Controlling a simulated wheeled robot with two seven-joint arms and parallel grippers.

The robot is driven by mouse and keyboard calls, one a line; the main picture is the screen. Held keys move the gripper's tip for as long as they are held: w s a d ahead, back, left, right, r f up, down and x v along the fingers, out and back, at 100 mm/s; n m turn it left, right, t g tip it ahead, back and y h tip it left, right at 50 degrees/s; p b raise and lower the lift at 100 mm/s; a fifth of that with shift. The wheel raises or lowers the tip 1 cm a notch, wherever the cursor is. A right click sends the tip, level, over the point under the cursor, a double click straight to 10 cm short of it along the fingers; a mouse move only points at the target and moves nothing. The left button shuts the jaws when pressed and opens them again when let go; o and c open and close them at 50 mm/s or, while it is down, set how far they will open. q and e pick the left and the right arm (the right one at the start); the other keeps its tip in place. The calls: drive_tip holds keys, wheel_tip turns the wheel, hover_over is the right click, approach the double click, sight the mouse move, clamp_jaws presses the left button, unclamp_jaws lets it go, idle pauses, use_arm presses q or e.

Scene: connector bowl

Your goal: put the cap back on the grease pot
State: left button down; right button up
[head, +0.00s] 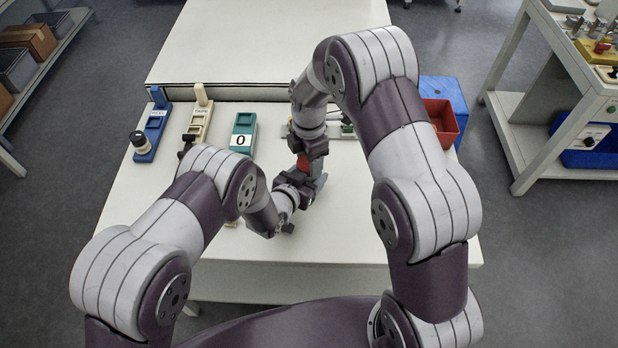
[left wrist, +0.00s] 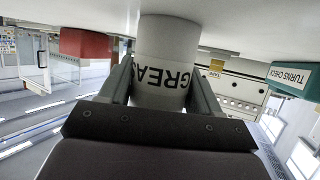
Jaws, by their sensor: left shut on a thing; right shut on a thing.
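The grease pot (left wrist: 165,60) is a pale cylinder with black lettering, partly readable as "GREA". It shows upside down in the left wrist view, with its base at the white table top. My left gripper (left wrist: 163,85) is shut on it, one finger on each side. In the head view the pot is hidden among my arms. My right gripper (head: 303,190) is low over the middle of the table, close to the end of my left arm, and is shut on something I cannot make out. I cannot see the cap clearly in either view.
A blue holder (head: 153,132), a cream holder (head: 198,122) and a teal box with a "0" (head: 243,132) stand on the table's left. A red bin (head: 441,122) and a blue box (head: 446,93) are at the right.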

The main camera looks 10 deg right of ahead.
drive_tip(key=o, duration=1.1)
drive_tip(key=shift+o, duration=0.2)
drive_tip(key=shift+r, duration=2.3)
wheel_tip(320, 180, up, 4)
drive_tip(key=n, duration=0.3)
drive_tip(key=shift+f, duration=0.25)
drive_tip(key=shift+f, duration=0.1)
drive_tip(key=shift+f, duration=3.95)
